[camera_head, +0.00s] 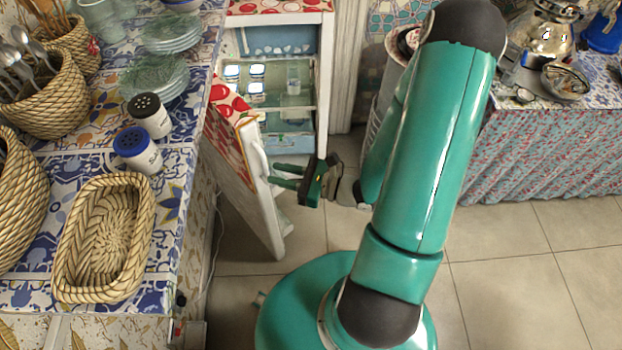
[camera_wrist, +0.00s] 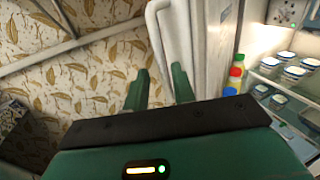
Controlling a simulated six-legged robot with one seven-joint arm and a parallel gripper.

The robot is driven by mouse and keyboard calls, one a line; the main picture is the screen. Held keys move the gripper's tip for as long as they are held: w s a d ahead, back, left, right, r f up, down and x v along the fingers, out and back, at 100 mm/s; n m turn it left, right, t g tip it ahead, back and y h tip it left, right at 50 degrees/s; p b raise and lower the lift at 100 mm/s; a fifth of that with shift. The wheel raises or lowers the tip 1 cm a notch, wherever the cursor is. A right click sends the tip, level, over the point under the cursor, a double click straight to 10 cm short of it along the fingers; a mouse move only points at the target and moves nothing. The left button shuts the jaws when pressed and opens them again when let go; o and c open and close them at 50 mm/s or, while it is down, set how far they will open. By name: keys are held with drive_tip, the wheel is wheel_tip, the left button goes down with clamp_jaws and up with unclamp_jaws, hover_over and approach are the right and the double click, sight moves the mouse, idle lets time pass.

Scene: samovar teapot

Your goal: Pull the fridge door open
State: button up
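The white fridge (camera_head: 322,75) stands at the back with its shelves exposed. Its door (camera_head: 258,205), with a red patterned top edge, is swung well out to the left. In the wrist view, the door (camera_wrist: 186,35) shows its edge and a white bar handle (camera_wrist: 156,32). My gripper (camera_head: 271,174) is beside the door, its green fingers pointing left at the handle side. In the wrist view my gripper (camera_wrist: 159,78) has its fingers apart, with the handle beyond and between the tips. Whether a finger touches it is unclear.
A tiled counter (camera_head: 180,185) with a wicker basket (camera_head: 105,240) and shakers (camera_head: 138,150) lies left of the door. A cloth-covered table (camera_head: 550,150) stands right. Bottles (camera_wrist: 235,75) and containers stand inside the fridge. Floor (camera_head: 500,270) at right is clear.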

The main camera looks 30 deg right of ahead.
drive_tip(key=v, duration=0.9)
drive_tip(key=shift+s, duration=0.15)
drive_tip(key=shift+d, duration=0.1)
